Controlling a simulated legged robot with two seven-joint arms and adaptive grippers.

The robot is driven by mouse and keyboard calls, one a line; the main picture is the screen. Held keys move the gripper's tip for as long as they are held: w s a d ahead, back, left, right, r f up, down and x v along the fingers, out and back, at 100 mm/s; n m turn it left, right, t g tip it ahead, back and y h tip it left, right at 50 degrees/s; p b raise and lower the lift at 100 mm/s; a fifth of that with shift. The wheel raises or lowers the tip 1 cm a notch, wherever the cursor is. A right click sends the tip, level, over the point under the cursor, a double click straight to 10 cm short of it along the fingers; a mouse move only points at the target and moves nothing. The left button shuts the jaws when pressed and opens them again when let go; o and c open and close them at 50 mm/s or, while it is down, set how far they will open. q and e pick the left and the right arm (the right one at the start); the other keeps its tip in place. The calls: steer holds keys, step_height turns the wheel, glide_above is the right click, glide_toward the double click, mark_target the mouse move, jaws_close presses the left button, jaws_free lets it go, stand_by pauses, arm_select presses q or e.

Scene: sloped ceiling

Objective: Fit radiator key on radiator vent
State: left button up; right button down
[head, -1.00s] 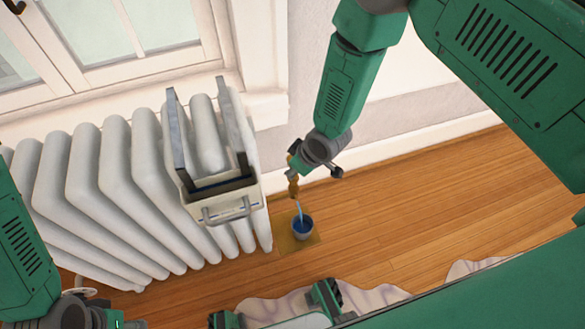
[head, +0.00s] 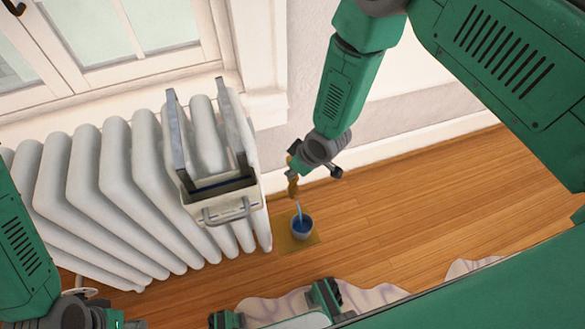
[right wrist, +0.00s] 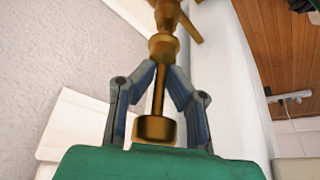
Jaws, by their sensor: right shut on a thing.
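My right gripper (head: 293,170) is beside the right end of the white radiator (head: 180,190), low near the wall. In the right wrist view its fingers (right wrist: 157,72) are closed around a thin brass stem, the radiator key (right wrist: 155,128), whose round knob sits between the fingers close to the palm. Beyond the fingertips, a brass collar and branching brass piece (right wrist: 167,15) line up with the stem. I cannot tell where the key ends and the vent begins, or whether they touch. My left arm shows at the lower left; its fingers are out of frame.
A blue cup (head: 302,228) stands on a tan mat (head: 285,243) under the brass, with a pale blue strand above it. A metal bracket with a tray (head: 238,203) hangs over the radiator top. The wooden floor (head: 420,210) to the right is clear.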

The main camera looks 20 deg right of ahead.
steer(key=shift+f+b, duration=1)
steer(key=shift+f, duration=0.45)
steer(key=c, duration=1.5)
jaws_free()
steer(key=shift+c, duration=0.2)
steer(key=shift+r, duration=0.1)
steer(key=shift+s+d+r, duration=0.1)
steer(key=shift+r, duration=0.2)
steer(key=v, duration=1.1)
steer(key=shift+s, duration=0.1)
